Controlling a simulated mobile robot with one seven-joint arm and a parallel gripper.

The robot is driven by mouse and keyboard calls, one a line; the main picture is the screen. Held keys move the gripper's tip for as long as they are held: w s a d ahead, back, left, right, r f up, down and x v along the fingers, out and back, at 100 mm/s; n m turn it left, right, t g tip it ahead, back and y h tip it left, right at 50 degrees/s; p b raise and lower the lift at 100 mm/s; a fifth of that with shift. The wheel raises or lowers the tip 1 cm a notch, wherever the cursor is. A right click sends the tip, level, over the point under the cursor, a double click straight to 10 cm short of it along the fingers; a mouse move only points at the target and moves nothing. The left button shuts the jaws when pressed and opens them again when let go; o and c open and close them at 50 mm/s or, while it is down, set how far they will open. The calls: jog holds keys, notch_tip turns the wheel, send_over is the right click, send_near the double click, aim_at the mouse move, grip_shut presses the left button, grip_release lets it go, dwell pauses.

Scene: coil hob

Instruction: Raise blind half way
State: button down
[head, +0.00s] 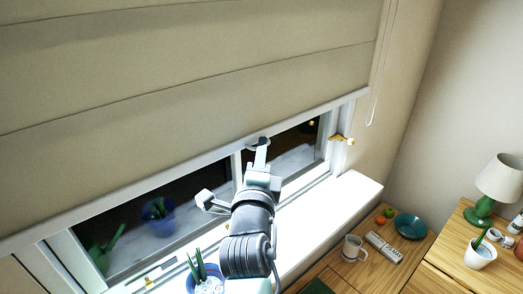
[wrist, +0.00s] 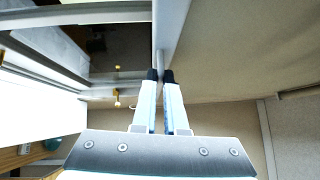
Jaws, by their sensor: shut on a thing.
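The beige fabric blind (head: 180,75) hangs over the upper part of the window, with its pale bottom rail (head: 130,192) above the sill. It also shows in the wrist view (wrist: 225,55), with the rail (wrist: 171,30) running up from the fingertips. My gripper (head: 260,143) reaches up to the rail near its middle. In the wrist view my gripper (wrist: 160,76) has its dark fingertips close together on the lower end of the visible rail, shut on it. A looped cord (head: 376,95) hangs at the blind's right side.
Below the blind are dark window panes (head: 297,160), a brass handle (head: 341,139) and a bright white sill (head: 345,196). A potted plant (head: 205,282) stands on the sill. A wooden counter at right holds a mug (head: 352,247), a teal bowl (head: 411,227) and a lamp (head: 500,180).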

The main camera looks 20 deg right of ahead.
notch_tip(320, 180, up, 22)
jog(key=p, duration=0.6)
jog(key=c, duration=1)
grip_release()
jog(key=shift+o, duration=0.2)
jog(key=shift+f, duration=0.1)
jog(key=b+v, duration=0.5)
jog(key=v, duration=0.8)
jog(key=shift+b, duration=0.35)
